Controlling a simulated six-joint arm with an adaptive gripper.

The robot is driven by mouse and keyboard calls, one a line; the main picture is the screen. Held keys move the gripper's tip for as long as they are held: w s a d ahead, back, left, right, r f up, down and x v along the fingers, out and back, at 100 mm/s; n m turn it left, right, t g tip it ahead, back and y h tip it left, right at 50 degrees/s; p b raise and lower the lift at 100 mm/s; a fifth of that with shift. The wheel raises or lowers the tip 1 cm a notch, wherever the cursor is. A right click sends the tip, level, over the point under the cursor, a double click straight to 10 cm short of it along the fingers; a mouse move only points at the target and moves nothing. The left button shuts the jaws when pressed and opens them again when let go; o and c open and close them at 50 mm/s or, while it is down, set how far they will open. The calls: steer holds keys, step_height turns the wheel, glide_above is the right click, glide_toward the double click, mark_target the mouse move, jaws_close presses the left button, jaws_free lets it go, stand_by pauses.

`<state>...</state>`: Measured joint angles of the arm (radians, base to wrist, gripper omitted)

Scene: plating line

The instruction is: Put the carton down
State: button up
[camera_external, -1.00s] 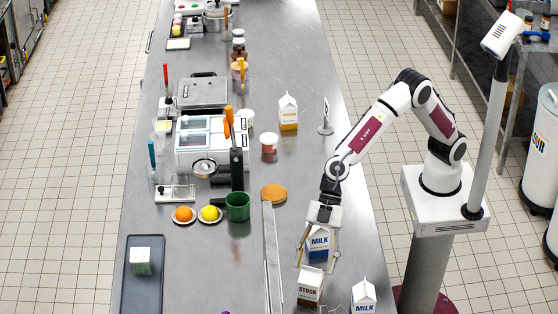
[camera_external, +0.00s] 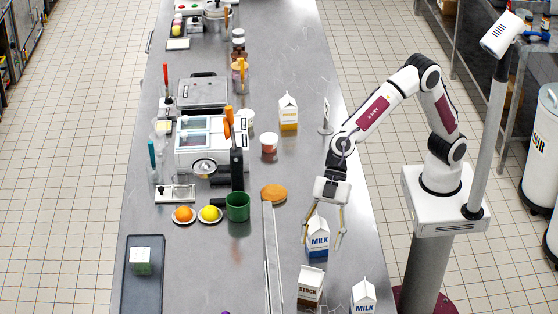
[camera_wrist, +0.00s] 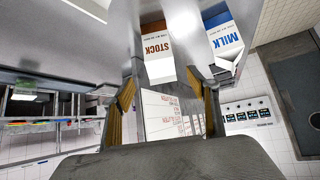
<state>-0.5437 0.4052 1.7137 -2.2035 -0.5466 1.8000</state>
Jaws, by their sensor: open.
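A white and blue milk carton (camera_external: 317,238) stands upright on the steel counter (camera_external: 290,160) near its right edge. My gripper (camera_external: 323,243) is open above and around the carton's upper part in the external view, with its fingers apart. Whether either finger touches the carton I cannot tell. In the wrist view, the open fingers (camera_wrist: 168,105) frame a white panel (camera_wrist: 172,115) with small reddish print. I cannot tell for certain whether it is the carton's side.
A stock carton (camera_external: 310,286) and another milk carton (camera_external: 363,297) stand just in front; the wrist view shows a stock carton (camera_wrist: 157,52) and a milk carton (camera_wrist: 225,40). A long metal rail (camera_external: 271,255) lies to the left.

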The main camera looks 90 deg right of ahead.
stand_by(0.6)
steer(key=w+d+r+m+t+h, duration=0.1)
steer(key=w+d+r+m+t, duration=0.45)
steer(key=d+r, duration=0.85)
steer(key=s+d+r+m+t+h, duration=0.1)
steer(key=d+r+m+t+h, duration=0.15)
steer(key=d, duration=0.65)
steer(key=s+d+r+m+t+h, duration=0.1)
steer(key=s+d+r+h, duration=0.15)
steer(key=d, duration=0.75)
steer(key=s+d+f+m+g+h, duration=0.1)
steer(key=s+d+f+m+h, duration=0.15)
steer(key=s+d, duration=0.35)
steer(key=s+d+f+m+g+h, duration=0.2)
steer(key=s+d+f, duration=0.1)
steer(key=s+d, duration=0.3)
steer(key=s+a+f+g+y, duration=0.1)
steer(key=s+f, duration=0.3)
steer(key=s, duration=0.4)
steer(key=s+a+f+g+y, duration=0.1)
steer(key=s+f+g, duration=0.2)
steer(key=s, duration=0.6)
step_height(320, 180, down, 2)
steer(key=shift+s+f, duration=0.2)
steer(key=shift+s, duration=0.05)
